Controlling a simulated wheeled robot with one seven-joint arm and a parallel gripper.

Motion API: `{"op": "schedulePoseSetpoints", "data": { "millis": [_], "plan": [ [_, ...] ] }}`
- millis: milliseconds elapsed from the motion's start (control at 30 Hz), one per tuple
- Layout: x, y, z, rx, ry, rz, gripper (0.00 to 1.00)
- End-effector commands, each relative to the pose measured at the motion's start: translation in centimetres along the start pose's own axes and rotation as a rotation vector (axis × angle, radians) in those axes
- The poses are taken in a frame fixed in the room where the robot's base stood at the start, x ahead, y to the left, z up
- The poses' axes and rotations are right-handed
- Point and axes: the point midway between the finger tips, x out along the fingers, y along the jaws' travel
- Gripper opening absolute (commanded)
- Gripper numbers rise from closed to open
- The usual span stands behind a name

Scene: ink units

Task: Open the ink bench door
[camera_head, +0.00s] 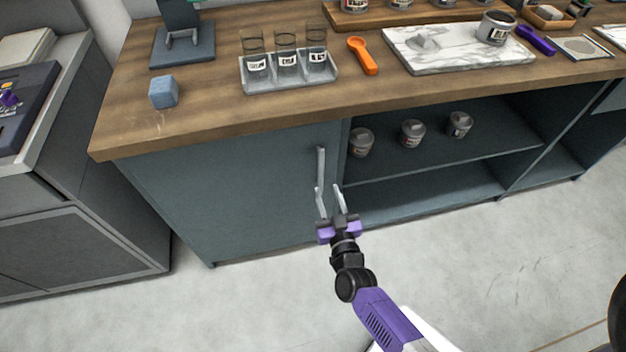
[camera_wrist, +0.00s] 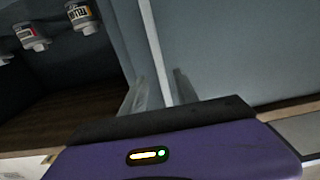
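The ink bench door (camera_head: 235,195) is a dark blue-grey panel at the left of the bench front, and it looks shut. Its vertical silver bar handle (camera_head: 321,165) is near the door's right edge. My gripper (camera_head: 331,194) is open at the handle's lower end, with one light finger on either side. In the wrist view, the handle (camera_wrist: 153,45) runs down between the two fingertips (camera_wrist: 158,88) of my gripper. The door (camera_wrist: 230,50) fills the right of that view. I cannot tell whether either finger touches the handle.
Open shelves (camera_head: 430,176) right of the door hold several small lidded jars (camera_head: 412,132). The wooden top (camera_head: 215,100) carries a rack of glasses (camera_head: 288,78), a blue cube (camera_head: 163,92) and an orange spoon (camera_head: 362,55). A grey cabinet (camera_head: 75,240) stands left. The floor (camera_head: 250,305) before the door is clear.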

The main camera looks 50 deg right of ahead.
Motion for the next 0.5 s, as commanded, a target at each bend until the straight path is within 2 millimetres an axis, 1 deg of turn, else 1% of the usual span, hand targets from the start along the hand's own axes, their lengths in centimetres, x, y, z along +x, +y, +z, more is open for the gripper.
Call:
{"op": "schedulePoseSetpoints", "data": {
  "millis": [167, 300, 500],
  "plan": [
    [1.9, 0.0, -0.1, -0.006, 0.002, -0.001, 0.36],
    [4.2, 0.0, -0.1, -0.005, 0.002, -0.001, 0.36],
    [6.7, -0.1, 0.0, -0.005, 0.000, -0.002, 0.36]
  ]
}}
